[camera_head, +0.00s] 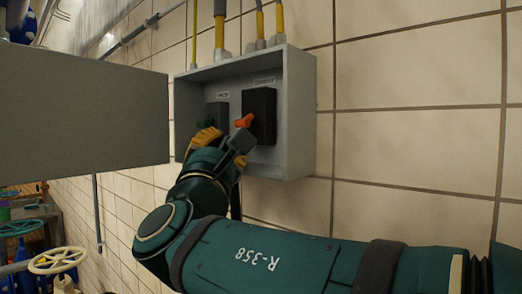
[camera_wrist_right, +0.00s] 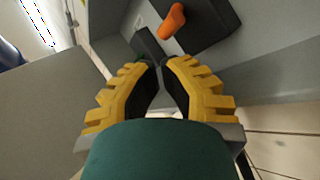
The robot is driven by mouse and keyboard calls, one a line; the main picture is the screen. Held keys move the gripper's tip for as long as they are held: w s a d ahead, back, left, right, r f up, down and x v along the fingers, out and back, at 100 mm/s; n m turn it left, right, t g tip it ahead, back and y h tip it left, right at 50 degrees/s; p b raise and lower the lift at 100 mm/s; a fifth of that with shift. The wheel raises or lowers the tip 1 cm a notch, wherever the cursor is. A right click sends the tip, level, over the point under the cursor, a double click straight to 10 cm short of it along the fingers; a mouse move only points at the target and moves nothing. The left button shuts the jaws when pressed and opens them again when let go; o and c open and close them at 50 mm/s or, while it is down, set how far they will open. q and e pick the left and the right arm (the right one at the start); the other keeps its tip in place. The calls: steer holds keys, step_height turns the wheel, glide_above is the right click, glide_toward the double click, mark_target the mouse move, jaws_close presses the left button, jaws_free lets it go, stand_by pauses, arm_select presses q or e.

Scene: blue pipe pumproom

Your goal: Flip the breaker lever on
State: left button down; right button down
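A grey breaker box (camera_head: 299,110) is mounted on the tiled wall, its front open. Inside are two dark breakers: the right one (camera_head: 262,108) has an orange lever (camera_head: 244,121), the left one (camera_head: 218,113) a green lever (camera_head: 208,123). My right gripper (camera_head: 222,140) is at the box's lower front, just below the levers. In the right wrist view its yellow fingers (camera_wrist_right: 160,68) come together at the tips, with nothing visible held. The orange lever (camera_wrist_right: 172,21) stands clear beyond the tips. A bit of green (camera_wrist_right: 146,58) shows right at the tips; contact cannot be told. My left gripper is not in view.
A large grey panel (camera_head: 80,110) stands out left of the box, like an open door. Yellow-ended conduits (camera_head: 220,30) enter the box from above. Valve wheels (camera_head: 57,260) are at lower left. The wall right of the box is bare.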

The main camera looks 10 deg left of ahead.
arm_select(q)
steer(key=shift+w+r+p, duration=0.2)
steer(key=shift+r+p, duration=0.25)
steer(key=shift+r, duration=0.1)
arm_select(e)
steer(key=shift+x, duration=2.3)
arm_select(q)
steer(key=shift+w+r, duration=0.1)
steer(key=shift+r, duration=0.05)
arm_select(e)
steer(key=shift+s, duration=0.1)
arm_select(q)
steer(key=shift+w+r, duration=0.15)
arm_select(e)
steer(key=shift+s+r, duration=0.1)
steer(key=shift+r, duration=0.05)
steer(key=shift+a+m+g+p, duration=0.1)
steer(key=shift+m+g+p, duration=0.2)
steer(key=shift+p, duration=0.05)
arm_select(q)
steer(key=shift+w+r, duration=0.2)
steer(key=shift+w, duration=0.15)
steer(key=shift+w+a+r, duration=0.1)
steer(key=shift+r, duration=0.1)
arm_select(e)
steer(key=shift+h, duration=0.4)
